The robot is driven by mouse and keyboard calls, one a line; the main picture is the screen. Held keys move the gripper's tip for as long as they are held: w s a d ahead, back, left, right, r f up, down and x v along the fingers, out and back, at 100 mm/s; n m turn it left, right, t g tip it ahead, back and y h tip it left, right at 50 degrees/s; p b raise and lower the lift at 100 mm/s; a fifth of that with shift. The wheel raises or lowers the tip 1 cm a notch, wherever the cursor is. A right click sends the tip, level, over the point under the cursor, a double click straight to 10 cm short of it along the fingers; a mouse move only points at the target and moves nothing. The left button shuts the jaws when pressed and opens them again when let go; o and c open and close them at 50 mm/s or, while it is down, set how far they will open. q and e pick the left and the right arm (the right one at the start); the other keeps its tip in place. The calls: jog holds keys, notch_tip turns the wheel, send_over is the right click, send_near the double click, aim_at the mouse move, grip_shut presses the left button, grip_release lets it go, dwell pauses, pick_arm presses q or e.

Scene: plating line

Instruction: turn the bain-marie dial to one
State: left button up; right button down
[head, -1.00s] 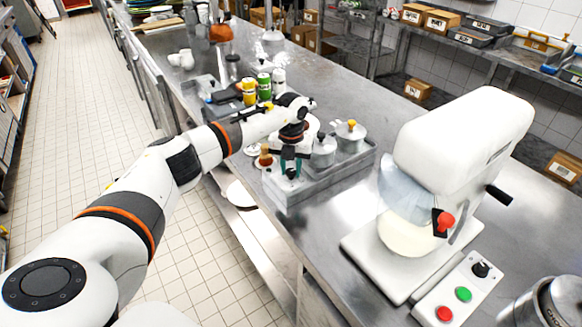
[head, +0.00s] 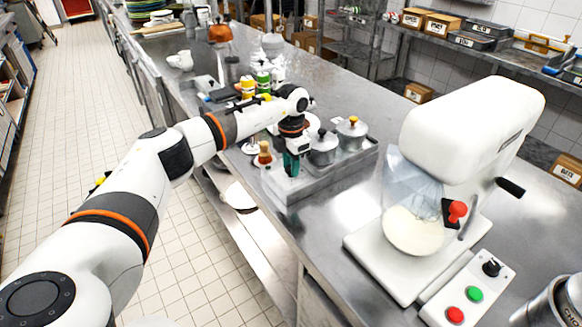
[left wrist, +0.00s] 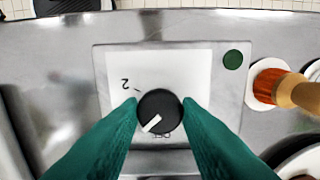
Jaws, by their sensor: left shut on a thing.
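The bain-marie (head: 322,184) is a grey metal unit on the counter, with two lidded pots (head: 322,148) (head: 351,134) in it. My left gripper (head: 291,170) points down at its front left corner. In the left wrist view its two teal fingers (left wrist: 160,106) are shut on the black dial (left wrist: 160,108), one on each side. The dial's white pointer line slants to the lower left. An upside-down "2" shows up left of the dial and an upside-down "OFF" below it. The left finger covers the area between these marks, and no "1" shows. My right gripper is out of view.
A brush with a wooden handle (left wrist: 298,92) stands beside the panel. Green and yellow containers (head: 263,82) stand behind my left forearm. A white mixer (head: 465,135) with a button panel (head: 468,290) stands at the right. Bare counter (head: 325,220) lies between.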

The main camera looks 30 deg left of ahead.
pick_arm(q)
jog(key=shift+m+b, duration=0.3)
jog(key=shift+m, duration=0.9)
jog(key=shift+r, duration=0.1)
jog(key=o, duration=1)
jog(key=shift+c, duration=0.2)
notch_tip(320, 180, up, 12)
jog(key=b, duration=0.2)
jog(key=shift+b, duration=0.35)
